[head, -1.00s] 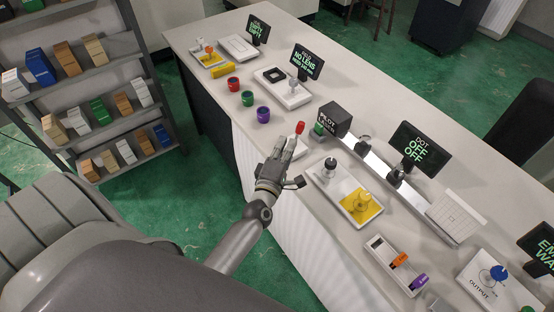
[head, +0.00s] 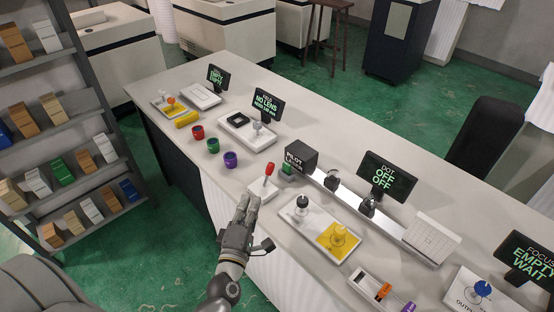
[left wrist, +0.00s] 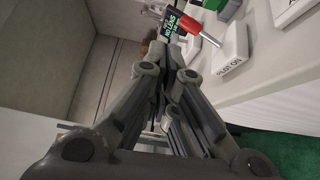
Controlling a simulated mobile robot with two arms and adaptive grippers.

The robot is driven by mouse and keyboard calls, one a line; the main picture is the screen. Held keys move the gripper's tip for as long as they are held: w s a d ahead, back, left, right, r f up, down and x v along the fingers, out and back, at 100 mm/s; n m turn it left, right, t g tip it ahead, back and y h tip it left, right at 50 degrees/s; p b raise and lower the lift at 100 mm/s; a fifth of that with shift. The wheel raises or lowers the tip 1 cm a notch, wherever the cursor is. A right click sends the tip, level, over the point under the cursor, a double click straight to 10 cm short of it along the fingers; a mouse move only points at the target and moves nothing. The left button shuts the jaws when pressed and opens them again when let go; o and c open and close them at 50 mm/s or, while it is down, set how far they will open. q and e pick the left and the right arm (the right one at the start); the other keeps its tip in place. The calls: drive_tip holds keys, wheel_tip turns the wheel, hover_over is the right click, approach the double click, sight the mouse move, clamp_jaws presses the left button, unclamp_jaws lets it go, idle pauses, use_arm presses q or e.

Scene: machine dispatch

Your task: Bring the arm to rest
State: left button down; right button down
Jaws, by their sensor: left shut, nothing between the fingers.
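My left gripper (head: 246,203) is shut and empty in the head view, at the near edge of the long white counter (head: 330,125). It is close to a small white switch base (head: 263,189) with a red-knobbed lever (head: 269,169), and appears apart from it. In the left wrist view, my left gripper's fingers (left wrist: 172,48) are together, with the red knob (left wrist: 191,22) just beyond the tips. The switch base (left wrist: 232,48) there reads "PILOT ON". My right gripper is not in view.
Red, green and purple cups (head: 213,146) stand left of the switch. A black pilot laser box (head: 301,157) and a white-and-yellow tray (head: 321,227) are to its right. A shelf of small boxes (head: 65,140) stands at left. Green floor lies between shelf and counter.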

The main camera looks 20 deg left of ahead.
use_arm(q)
drive_tip(key=s+d+f+m+g+h, duration=0.1)
drive_tip(key=s+d+m+g+h, duration=0.15)
drive_tip(key=d+m+h, duration=0.35)
drive_tip(key=s+d+f+m+g+h, duration=0.25)
drive_tip(key=d+m, duration=0.25)
drive_tip(key=m, duration=0.3)
drive_tip(key=s+a+f+m+g+y, duration=0.1)
drive_tip(key=s+a+m+g+y, duration=0.1)
drive_tip(key=s+m+g, duration=0.45)
drive_tip(key=s+a+f+m+g+y, duration=0.1)
drive_tip(key=s+a+m+g+y, duration=0.15)
drive_tip(key=s, duration=0.65)
wheel_tip(320, 180, down, 28)
drive_tip(key=s+f+g+b, duration=0.1)
drive_tip(key=s+g, duration=0.1)
drive_tip(key=s, duration=0.1)
drive_tip(key=s+a+f+g, duration=0.1)
drive_tip(key=s+a+f, duration=0.2)
drive_tip(key=s+f, duration=1.2)
drive_tip(key=shift+s+b, duration=0.35)
drive_tip(key=shift+s, duration=0.2)
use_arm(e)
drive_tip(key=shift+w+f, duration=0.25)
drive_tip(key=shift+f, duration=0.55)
